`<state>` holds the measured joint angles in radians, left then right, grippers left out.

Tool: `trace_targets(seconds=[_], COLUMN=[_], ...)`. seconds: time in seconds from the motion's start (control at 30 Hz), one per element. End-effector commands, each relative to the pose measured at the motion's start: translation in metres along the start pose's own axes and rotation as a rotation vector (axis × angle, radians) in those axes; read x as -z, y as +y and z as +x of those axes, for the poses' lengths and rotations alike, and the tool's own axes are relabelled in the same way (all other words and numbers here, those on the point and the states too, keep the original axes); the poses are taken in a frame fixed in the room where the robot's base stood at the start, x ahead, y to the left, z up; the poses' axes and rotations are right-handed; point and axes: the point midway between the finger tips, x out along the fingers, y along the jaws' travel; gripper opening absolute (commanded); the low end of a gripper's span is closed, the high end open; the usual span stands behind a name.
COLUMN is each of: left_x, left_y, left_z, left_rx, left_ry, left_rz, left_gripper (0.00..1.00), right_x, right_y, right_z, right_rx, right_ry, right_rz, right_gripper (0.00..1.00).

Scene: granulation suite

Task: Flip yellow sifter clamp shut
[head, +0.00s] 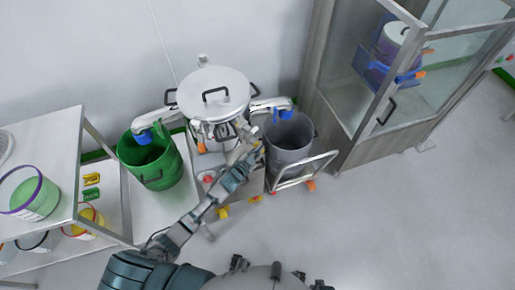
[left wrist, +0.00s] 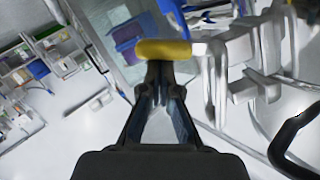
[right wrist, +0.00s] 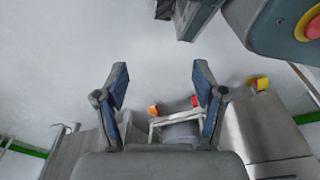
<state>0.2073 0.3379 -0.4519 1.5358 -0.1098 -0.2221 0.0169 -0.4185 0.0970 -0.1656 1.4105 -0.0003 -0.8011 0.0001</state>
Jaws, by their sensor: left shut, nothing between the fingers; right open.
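The sifter (head: 213,95) stands against the back wall in the head view, with a round pale lid and black handles. In the left wrist view the yellow clamp handle (left wrist: 163,49) lies across the picture just beyond my fingertips, beside pale metal clamp parts (left wrist: 240,55). My left gripper (left wrist: 160,68) is shut and empty, its tips at or very near the yellow handle; contact is unclear. In the head view my left gripper (head: 247,146) is at the sifter's front right, and I cannot make out the clamp there. My right gripper (right wrist: 160,78) is open and empty, away from the sifter.
A green bin (head: 150,160) and a grey bin (head: 289,145) stand under the sifter's side spouts. A shelf table (head: 45,150) with tubs is at left. A glass-fronted cabinet (head: 400,95) is at right. The floor at lower right is clear.

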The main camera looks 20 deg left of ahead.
Motion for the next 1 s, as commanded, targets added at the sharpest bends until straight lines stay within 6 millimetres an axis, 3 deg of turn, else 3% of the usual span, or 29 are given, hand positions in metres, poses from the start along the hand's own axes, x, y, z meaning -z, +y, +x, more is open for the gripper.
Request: trace_targets(seconds=[0.27,0.6,1.0], left_x=[-0.021,-0.04,-0.048], left_y=[0.009,0.01,0.006], left_z=[0.004,0.009,0.011], left_rx=[0.063,0.133,0.178], left_ry=[-0.003,-0.001,0.001], left_rz=[0.251,0.528,0.702], left_gripper=[0.0,0.0,0.0], right_x=[0.026,0.057,0.067], right_y=[0.001,0.003,0.005], right_z=[-0.025,-0.082,-0.134], right_rx=[0.0,-0.003,-0.006], right_ry=[0.021,0.041,0.054], right_rz=[0.005,0.012,0.017], right_gripper=[0.7,0.7,0.7])
